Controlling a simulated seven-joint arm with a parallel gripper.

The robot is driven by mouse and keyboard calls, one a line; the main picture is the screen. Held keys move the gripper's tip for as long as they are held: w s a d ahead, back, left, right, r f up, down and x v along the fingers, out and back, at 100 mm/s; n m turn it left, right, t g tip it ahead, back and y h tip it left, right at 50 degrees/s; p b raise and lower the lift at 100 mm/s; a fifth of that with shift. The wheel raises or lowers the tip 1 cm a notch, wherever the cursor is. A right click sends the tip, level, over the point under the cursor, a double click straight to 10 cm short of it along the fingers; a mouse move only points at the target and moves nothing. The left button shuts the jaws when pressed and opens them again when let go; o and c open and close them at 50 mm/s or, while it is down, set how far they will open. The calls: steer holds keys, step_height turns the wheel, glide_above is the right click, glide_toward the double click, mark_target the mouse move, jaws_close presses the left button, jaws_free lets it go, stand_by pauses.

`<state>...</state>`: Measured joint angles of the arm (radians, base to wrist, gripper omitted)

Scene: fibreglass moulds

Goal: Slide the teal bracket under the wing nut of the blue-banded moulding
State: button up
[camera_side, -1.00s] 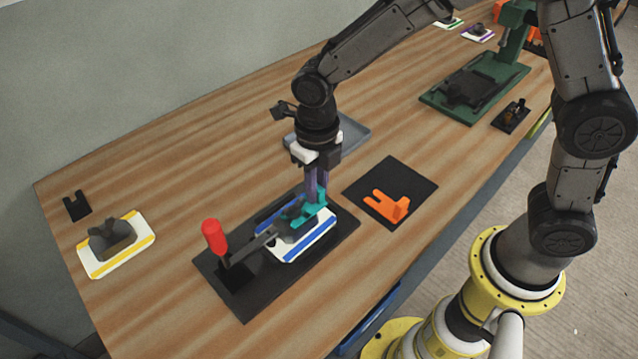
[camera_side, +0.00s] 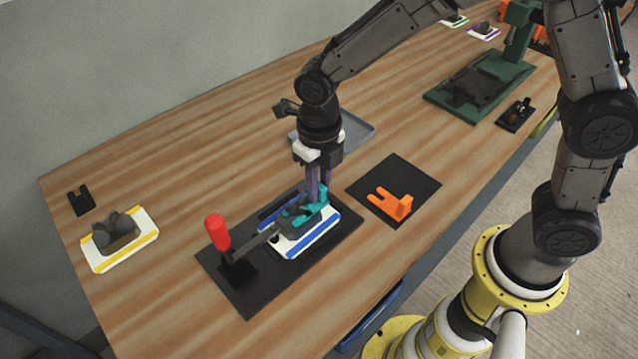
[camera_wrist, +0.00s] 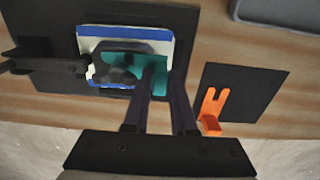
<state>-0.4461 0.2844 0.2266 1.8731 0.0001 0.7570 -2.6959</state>
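The blue-banded moulding (camera_side: 318,237) is a white plate with blue stripes and a dark raised body, lying on a black base. It also shows in the wrist view (camera_wrist: 125,31). The teal bracket (camera_side: 320,201) is at the moulding's right end, partly over the plate; it also shows in the wrist view (camera_wrist: 160,84). My gripper (camera_side: 318,196) points down with its purple fingers on either side of the bracket's upright part, apparently shut on it. The fingers (camera_wrist: 162,72) and dark body hide part of the bracket. I cannot clearly make out the wing nut or whether the bracket's prongs are under it.
A red-handled clamp (camera_side: 217,232) reaches over the moulding from the left. An orange bracket (camera_side: 390,203) lies on a black mat to the right. A grey tray (camera_side: 355,133) is behind my gripper. A yellow-banded moulding (camera_side: 120,240) and a dark forked piece (camera_side: 81,200) are left.

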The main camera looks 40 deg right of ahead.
steer(key=o, duration=0.4)
steer(key=shift+r, duration=0.1)
steer(key=s+d+r+m+t, duration=0.1)
steer(key=d+r, duration=0.2)
steer(key=r, duration=0.7)
steer(key=s+d+r+m+t, duration=0.1)
steer(key=d+r, duration=0.2)
steer(key=r, duration=0.7)
steer(key=s+d+r+m+t, duration=0.1)
steer(key=s+d+r+m, duration=0.1)
steer(key=s+d+m, duration=0.45)
steer(key=s+d+f+m+t, duration=0.1)
steer(key=s+f+m, duration=0.1)
steer(key=m, duration=0.7)
steer(key=s+d+f+m, duration=0.1)
steer(key=s+m, duration=0.3)
steer(key=m, duration=0.5)
steer(key=s+d+f+m+t, duration=0.1)
steer(key=s+d+f+m, duration=0.1)
steer(key=m, duration=0.7)
steer(key=shift+s+d+f+m+t, duration=0.15)
steer(key=shift+s+f, duration=0.2)
steer(key=shift+s, duration=0.2)
steer(key=shift+s+a+f+m+t, duration=0.15)
steer(key=shift+s+f, duration=0.15)
steer(key=shift+s, duration=0.2)
